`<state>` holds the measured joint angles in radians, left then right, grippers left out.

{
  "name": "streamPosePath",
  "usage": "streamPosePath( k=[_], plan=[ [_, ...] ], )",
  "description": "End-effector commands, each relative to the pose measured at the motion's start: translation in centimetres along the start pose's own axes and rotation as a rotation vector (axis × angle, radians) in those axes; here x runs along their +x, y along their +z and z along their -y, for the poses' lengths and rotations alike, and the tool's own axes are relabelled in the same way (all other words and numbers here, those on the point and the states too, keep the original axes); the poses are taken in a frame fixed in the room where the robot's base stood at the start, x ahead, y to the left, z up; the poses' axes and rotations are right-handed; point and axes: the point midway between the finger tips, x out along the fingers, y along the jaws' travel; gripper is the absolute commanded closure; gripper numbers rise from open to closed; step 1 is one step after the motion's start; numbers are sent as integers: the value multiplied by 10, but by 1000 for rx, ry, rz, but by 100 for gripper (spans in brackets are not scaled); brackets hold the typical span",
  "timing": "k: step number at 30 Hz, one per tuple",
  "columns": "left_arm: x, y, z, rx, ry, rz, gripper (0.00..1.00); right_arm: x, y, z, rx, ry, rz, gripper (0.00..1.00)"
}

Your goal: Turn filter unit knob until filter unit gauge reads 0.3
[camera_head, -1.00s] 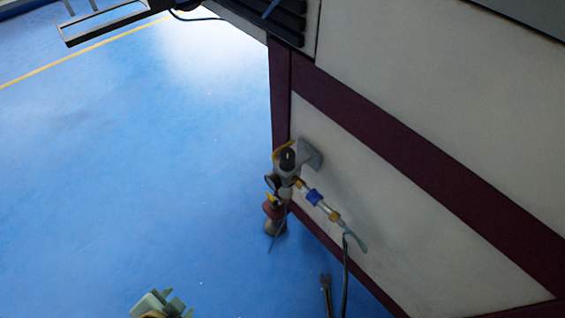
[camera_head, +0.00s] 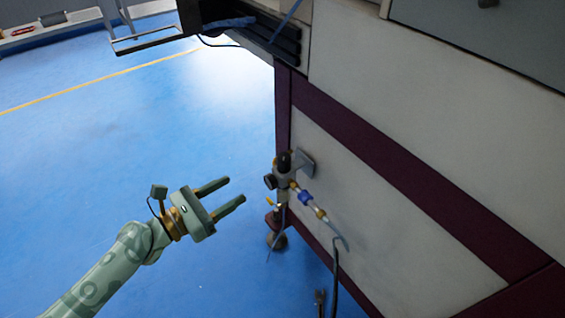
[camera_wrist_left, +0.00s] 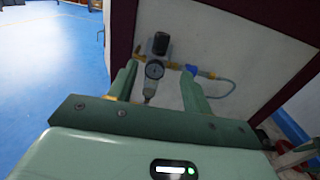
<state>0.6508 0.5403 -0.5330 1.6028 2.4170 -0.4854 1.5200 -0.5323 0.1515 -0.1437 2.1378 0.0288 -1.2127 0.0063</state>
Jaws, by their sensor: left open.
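The filter unit (camera_head: 283,178) is mounted low on the side of the cream and maroon machine in the head view. Its black knob (camera_head: 284,160) is on top and its gauge (camera_head: 270,182) faces left. In the left wrist view the knob (camera_wrist_left: 159,44) and the round gauge (camera_wrist_left: 154,70) show beyond the fingers; the gauge reading is too small to tell. My left gripper (camera_head: 236,190) is open and empty, to the left of the filter unit and apart from it. In the left wrist view the unit lies between its fingertips (camera_wrist_left: 160,72). My right gripper is not seen.
A blue fitting (camera_head: 305,198) and hose run right from the unit along the machine's panel (camera_head: 400,215). A dark hose (camera_head: 336,275) hangs below. A metal frame (camera_head: 150,40) juts out at the top left. The blue floor (camera_head: 100,150) is clear on the left.

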Motion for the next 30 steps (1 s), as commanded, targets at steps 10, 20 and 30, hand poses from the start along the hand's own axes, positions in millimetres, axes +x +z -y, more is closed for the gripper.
streamPosePath(
  k=[10, 20, 30],
  plan=[
    [76, -3, 1, 4, -6, 1, 50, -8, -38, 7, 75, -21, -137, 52],
    [144, -3, 2, 5, -5, 0, 50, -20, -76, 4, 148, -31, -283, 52],
    [159, 1, 2, 8, -4, 1, 50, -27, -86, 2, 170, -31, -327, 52]
  ],
)
